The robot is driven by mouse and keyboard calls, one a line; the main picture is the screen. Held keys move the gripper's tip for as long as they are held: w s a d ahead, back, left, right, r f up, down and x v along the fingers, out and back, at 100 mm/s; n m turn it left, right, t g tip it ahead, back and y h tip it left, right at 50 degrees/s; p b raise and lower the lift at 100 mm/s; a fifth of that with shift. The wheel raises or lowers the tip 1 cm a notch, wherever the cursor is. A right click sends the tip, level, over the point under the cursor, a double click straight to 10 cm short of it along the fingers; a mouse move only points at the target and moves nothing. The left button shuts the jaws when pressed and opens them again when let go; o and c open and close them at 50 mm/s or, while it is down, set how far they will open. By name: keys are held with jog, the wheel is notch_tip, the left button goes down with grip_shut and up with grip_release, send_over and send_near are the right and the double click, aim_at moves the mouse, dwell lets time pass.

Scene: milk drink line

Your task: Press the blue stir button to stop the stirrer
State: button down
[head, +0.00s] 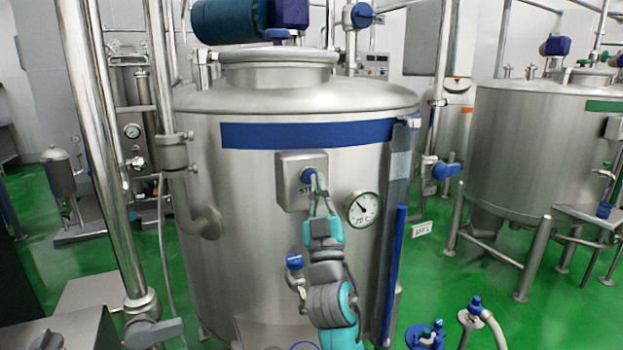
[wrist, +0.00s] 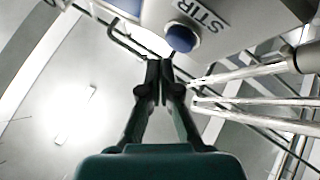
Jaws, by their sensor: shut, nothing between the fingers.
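The blue stir button (head: 308,173) sits on a grey box marked STIR (head: 287,194) on the front of the big steel tank. In the wrist view the round blue button (wrist: 182,38) shows beside the lettering, just beyond my fingertips and a little right of them. My gripper (head: 317,178) is shut and empty, with its fingertips at the button in the head view and partly covering it. My gripper also shows in the wrist view (wrist: 160,66). I cannot tell whether the tips touch the button.
A round temperature gauge (head: 361,208) is on the tank right of the box. A blue upright bar (head: 395,265) runs down the tank's right side. A steel pipe (head: 105,160) stands at the left. A second tank (head: 540,150) stands at the right.

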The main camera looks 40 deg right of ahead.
jog(key=s, duration=0.2)
jog(key=s+a, duration=0.1)
jog(key=s, duration=0.2)
jog(key=shift+s+a, duration=0.3)
jog(key=shift+s, duration=0.05)
dwell(0.5)
jog(key=s+a+f+n+g+y, duration=0.1)
jog(key=s+a+f+y, duration=0.3)
jog(key=f, duration=0.5)
jog(key=s+a+f+n+y, duration=0.1)
jog(key=s+a+f+y, duration=0.3)
jog(key=f, duration=0.6)
jog(key=s+a+f+n+g+y, duration=0.1)
jog(key=a+f+n+y, duration=0.1)
jog(key=a+f, duration=0.55)
jog(key=s+a+f+g+y, duration=0.1)
jog(key=s+f, duration=0.3)
jog(key=s, duration=0.5)
jog(key=s+a+f+g+y, duration=0.2)
jog(key=s+f, duration=0.3)
jog(key=s, duration=0.4)
jog(key=s+a+f+m+g+y, duration=0.1)
jog(key=s+a+f, duration=0.3)
jog(key=s, duration=0.6)
jog(key=shift+f+g+y, duration=0.25)
jog(key=shift+g+y, duration=0.15)
jog(key=shift+g, duration=0.2)
